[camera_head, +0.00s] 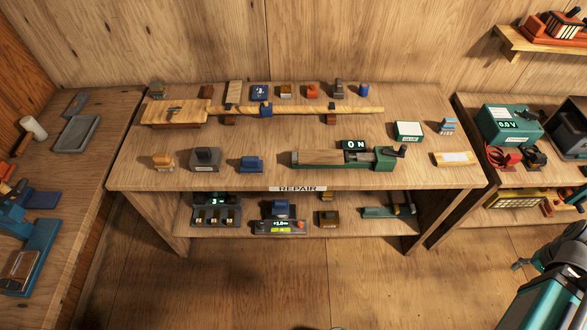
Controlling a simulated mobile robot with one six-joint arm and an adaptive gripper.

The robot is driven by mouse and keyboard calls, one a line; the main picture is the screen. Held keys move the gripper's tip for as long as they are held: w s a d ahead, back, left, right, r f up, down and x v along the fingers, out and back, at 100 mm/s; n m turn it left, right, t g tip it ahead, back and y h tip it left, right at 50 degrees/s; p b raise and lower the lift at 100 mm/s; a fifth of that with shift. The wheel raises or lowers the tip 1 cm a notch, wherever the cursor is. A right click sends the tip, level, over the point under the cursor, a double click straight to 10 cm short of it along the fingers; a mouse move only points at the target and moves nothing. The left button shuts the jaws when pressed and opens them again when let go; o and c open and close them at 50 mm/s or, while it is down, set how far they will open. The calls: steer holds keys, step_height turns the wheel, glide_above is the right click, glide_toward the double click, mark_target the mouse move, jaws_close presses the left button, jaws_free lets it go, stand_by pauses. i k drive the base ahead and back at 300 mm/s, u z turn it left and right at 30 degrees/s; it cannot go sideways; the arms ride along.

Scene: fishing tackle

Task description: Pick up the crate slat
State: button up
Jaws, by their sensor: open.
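My gripper (521,264) shows small and dark at the lower right, in front of the bench and well away from the slat. It is open, and nothing shows in it.
A wooden paddle-like piece (310,109) with a blue clamp lies behind the slat. The lower shelf (345,231) holds several devices. The floor in front is clear.

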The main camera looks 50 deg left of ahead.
mark_target(306, 157)
steer(key=z, duration=0.05)
steer(key=k, duration=1.55)
steer(key=u, duration=1.65)
steer(key=i, duration=1)
steer(key=u, duration=0.05)
